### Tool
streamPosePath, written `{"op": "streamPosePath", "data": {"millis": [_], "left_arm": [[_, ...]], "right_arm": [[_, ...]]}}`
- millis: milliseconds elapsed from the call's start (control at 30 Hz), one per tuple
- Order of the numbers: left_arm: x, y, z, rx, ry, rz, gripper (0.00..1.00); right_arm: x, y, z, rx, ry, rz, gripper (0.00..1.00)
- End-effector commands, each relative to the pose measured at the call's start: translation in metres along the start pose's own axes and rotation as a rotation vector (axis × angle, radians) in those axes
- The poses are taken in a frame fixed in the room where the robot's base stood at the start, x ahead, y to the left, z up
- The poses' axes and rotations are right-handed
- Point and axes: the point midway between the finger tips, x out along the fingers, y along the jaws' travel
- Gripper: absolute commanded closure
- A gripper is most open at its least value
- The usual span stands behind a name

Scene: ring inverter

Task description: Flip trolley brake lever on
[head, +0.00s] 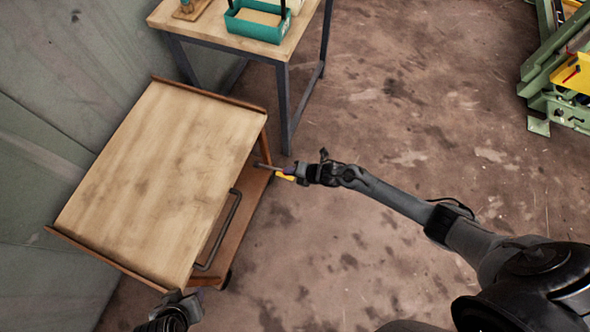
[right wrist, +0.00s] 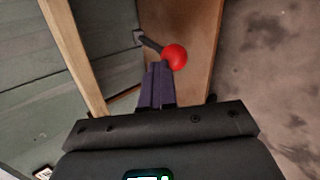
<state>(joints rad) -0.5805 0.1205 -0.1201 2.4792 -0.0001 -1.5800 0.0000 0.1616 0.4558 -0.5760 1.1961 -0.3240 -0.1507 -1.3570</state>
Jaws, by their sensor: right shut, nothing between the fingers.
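The brake lever (right wrist: 152,43) shows in the right wrist view as a short dark rod with a red ball knob (right wrist: 175,56), sticking out from the trolley's frame. My right gripper (right wrist: 157,70) is shut and empty, its fingertips just below and left of the knob. I cannot tell whether they touch it. In the head view my right gripper (head: 287,174) is at the right side of the trolley (head: 150,185), below the level of its wooden top; the red knob cannot be made out there. My left gripper (head: 186,304) is at the trolley's near corner, its jaws unclear.
A dark handle bar (head: 222,232) runs along the trolley's right side. A workbench (head: 215,28) with a green tote (head: 258,25) stands behind the trolley, its leg close to my right gripper. A green machine (head: 560,75) is at the far right. The floor between is clear.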

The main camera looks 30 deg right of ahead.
Motion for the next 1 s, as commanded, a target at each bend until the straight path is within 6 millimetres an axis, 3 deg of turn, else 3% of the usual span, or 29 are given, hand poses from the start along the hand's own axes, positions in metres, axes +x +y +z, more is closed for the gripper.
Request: {"op": "streamPosePath", "data": {"millis": [633,1000], "left_arm": [[-0.002,0.000,-0.001,0.001,0.001,-0.001,0.57],[-0.043,0.000,-0.014,-0.007,0.003,0.005,0.57]], "right_arm": [[-0.001,-0.006,-0.002,0.000,0.002,-0.018,1.00],[-0.030,0.036,0.001,-0.002,0.000,-0.004,1.00]]}}
